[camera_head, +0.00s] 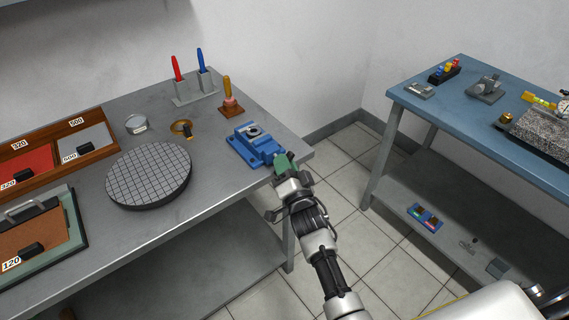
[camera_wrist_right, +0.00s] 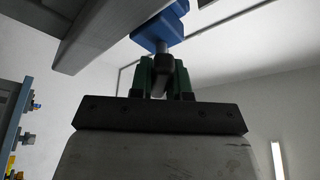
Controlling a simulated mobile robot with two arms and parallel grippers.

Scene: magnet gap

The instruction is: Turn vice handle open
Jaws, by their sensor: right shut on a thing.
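The blue vice (camera_head: 251,141) sits at the right corner of the grey workbench. It also shows from below in the right wrist view (camera_wrist_right: 163,28), past the bench edge. My right gripper (camera_head: 283,161) is at the vice's front end, over the bench corner. In the right wrist view its two green fingers (camera_wrist_right: 160,78) are shut on the dark vice handle (camera_wrist_right: 160,62). In the head view the gripper hides the handle. My left gripper is not in view.
A round gridded plate (camera_head: 149,173), a brass ring (camera_head: 181,127) and a wooden-handled tool (camera_head: 228,93) share the grey bench (camera_head: 226,192). A blue-topped table (camera_head: 465,116) is at right, with tiled floor between.

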